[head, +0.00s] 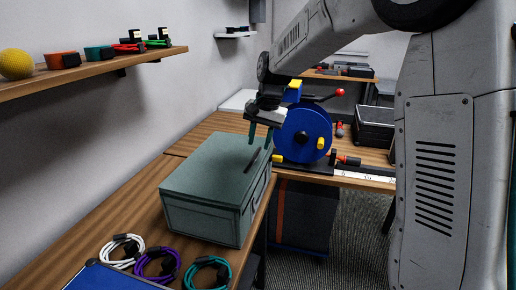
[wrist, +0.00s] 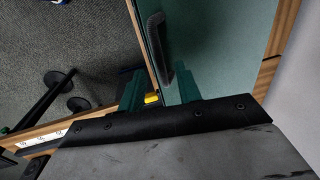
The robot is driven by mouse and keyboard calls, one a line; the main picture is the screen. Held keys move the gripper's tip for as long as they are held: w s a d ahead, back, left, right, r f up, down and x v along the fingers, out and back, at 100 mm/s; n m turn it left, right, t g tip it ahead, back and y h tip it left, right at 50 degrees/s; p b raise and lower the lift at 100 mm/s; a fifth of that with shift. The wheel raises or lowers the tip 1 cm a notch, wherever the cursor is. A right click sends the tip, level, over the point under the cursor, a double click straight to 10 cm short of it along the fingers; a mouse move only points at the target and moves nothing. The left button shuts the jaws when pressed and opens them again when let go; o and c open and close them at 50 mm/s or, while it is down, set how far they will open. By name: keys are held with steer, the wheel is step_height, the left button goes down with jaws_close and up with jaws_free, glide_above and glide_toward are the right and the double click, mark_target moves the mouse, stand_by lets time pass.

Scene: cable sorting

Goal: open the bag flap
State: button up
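The bag is a grey-green box-shaped case (head: 205,190) on the wooden table, with its flat top flap (head: 215,160) lying closed. A dark handle or pull strip (head: 254,158) sits near the flap's right edge; it also shows in the wrist view as a black ribbed strip (wrist: 158,48). My gripper (head: 261,143) is over the far right part of the bag, near the strip. Its two green fingers stand apart with nothing between them in the wrist view (wrist: 157,92). The strip lies just beyond the fingertips. Whether a finger touches the flap I cannot tell.
Coiled white (head: 122,250), purple (head: 157,265) and teal (head: 207,272) cables lie in front of the bag. A blue reel (head: 303,135) stands close behind my gripper. A wall shelf (head: 100,75) holds small items at left. Floor shows right of the table edge.

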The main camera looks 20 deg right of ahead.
mark_target(257, 153)
steer(key=shift+w+a+f, duration=0.1)
steer(key=shift+a+f, duration=0.05)
steer(key=shift+f, duration=0.65)
steer(key=shift+w+a+f, duration=0.1)
steer(key=shift+f, duration=0.7)
